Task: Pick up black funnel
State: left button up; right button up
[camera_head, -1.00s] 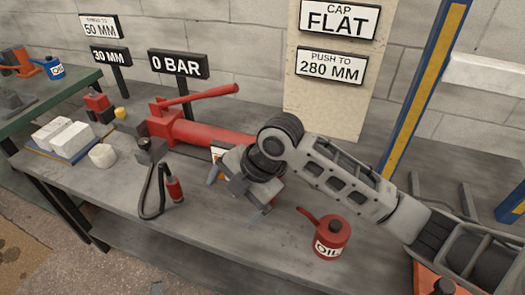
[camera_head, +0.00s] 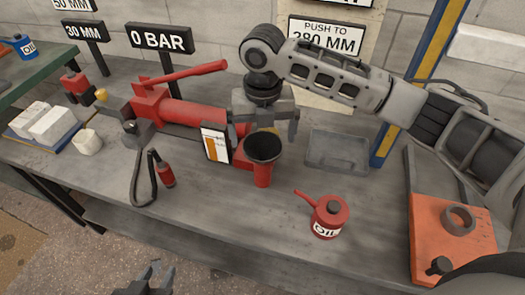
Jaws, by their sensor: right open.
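The black funnel (camera_head: 263,148) shows its wide round mouth facing up, near the middle of the bench. A red upright body (camera_head: 263,174) shows directly below it; I cannot tell how the two join. My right gripper (camera_head: 265,132) is open and empty, pointing down just above and behind the funnel, with its fingers spread to either side of the mouth. No contact with the funnel is visible. My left gripper (camera_head: 154,276) is low at the bottom edge, in front of the bench, partly cut off; its jaw opening is unclear.
A white-and-orange card (camera_head: 215,144) stands close left of the funnel. The red hand pump (camera_head: 190,111) lies behind. A red oil can (camera_head: 329,216) is at the front right, a grey tray (camera_head: 337,150) to the right. Bare bench lies in front of the funnel.

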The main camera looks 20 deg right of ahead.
aim_at(263, 151)
jog(key=shift+w+f, duration=0.15)
jog(key=shift+f, duration=2.9)
jog(key=c, duration=1)
